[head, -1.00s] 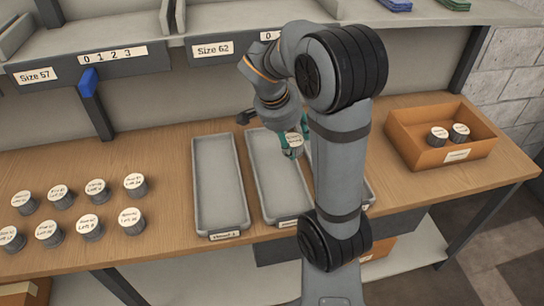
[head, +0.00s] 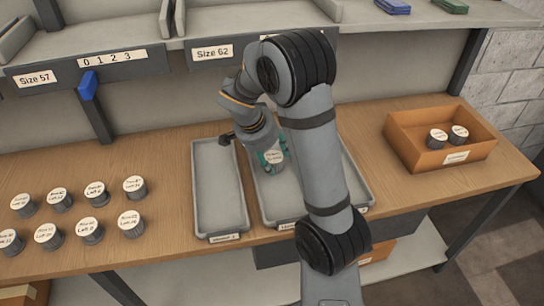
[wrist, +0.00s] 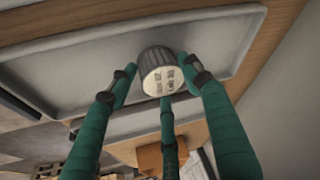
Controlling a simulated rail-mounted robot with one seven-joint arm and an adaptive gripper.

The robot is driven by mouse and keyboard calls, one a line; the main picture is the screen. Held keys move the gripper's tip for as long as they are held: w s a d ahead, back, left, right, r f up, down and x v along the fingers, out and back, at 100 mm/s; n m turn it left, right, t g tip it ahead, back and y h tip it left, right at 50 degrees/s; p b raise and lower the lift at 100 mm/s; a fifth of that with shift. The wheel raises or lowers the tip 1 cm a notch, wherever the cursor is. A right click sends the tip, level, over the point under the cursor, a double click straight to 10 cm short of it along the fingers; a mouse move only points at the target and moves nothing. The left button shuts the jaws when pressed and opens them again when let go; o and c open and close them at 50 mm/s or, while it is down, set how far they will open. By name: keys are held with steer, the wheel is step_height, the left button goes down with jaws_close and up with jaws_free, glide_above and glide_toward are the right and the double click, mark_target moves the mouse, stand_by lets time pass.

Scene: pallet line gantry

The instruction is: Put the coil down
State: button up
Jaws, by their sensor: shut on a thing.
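My gripper (head: 270,157) has teal fingers shut on a dark ribbed coil (head: 274,157) with a white label on its end. In the head view they are over the upper part of the middle grey tray (head: 262,198). The wrist view shows the coil (wrist: 160,73) between three fingers, its labelled face towards the camera and the grey tray (wrist: 60,77) behind it. I cannot tell whether the coil touches the tray floor. My arm hides much of the trays' right side.
A left grey tray (head: 219,190) is empty. Several labelled coils (head: 90,231) stand in two rows on the wooden bench (head: 165,195) at left. An orange bin (head: 410,152) at right holds two coils (head: 437,138). Shelves with size labels stand behind.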

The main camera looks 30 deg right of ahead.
steer(key=shift+f, duration=0.15)
steer(key=o, duration=1.6)
steer(key=shift+c, duration=0.2)
steer(key=shift+o, duration=0.3)
steer(key=shift+r, duration=0.4)
steer(key=p+v, duration=0.1)
steer(key=v, duration=1)
steer(key=shift+s+a+r+p, duration=0.15)
steer(key=shift+a+r+p, duration=0.15)
steer(key=shift+p, duration=0.1)
steer(key=shift+f, duration=0.1)
